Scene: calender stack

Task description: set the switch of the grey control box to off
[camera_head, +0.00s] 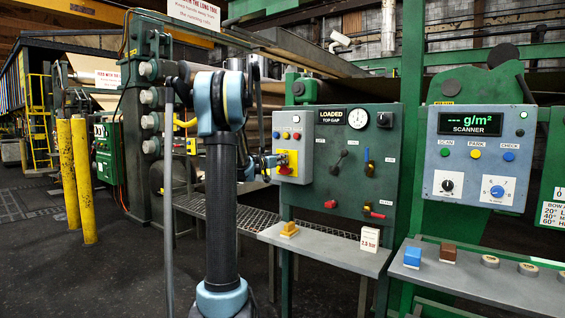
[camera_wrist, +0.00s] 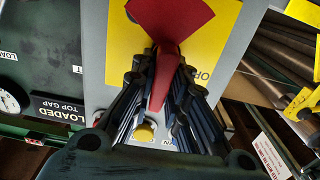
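The grey control box (camera_head: 305,135) is mounted at the left of the green panel. It has small buttons on top and a yellow plate (camera_head: 292,158) with a red switch handle (camera_head: 284,170). In the wrist view the grey face (camera_wrist: 97,22) and the yellow plate (camera_wrist: 214,35) lie behind the red handle (camera_wrist: 166,75). My gripper (camera_head: 270,165) is at the box's left front. In the wrist view its fingers (camera_wrist: 162,62) close in on both sides of the handle and appear to touch it. The plate's lettering is partly hidden, so the switch setting is unclear.
The green panel (camera_head: 345,190) right of the box carries a gauge, levers and red handles. A scanner box (camera_head: 470,160) stands further right. Yellow posts (camera_head: 82,180) stand left.

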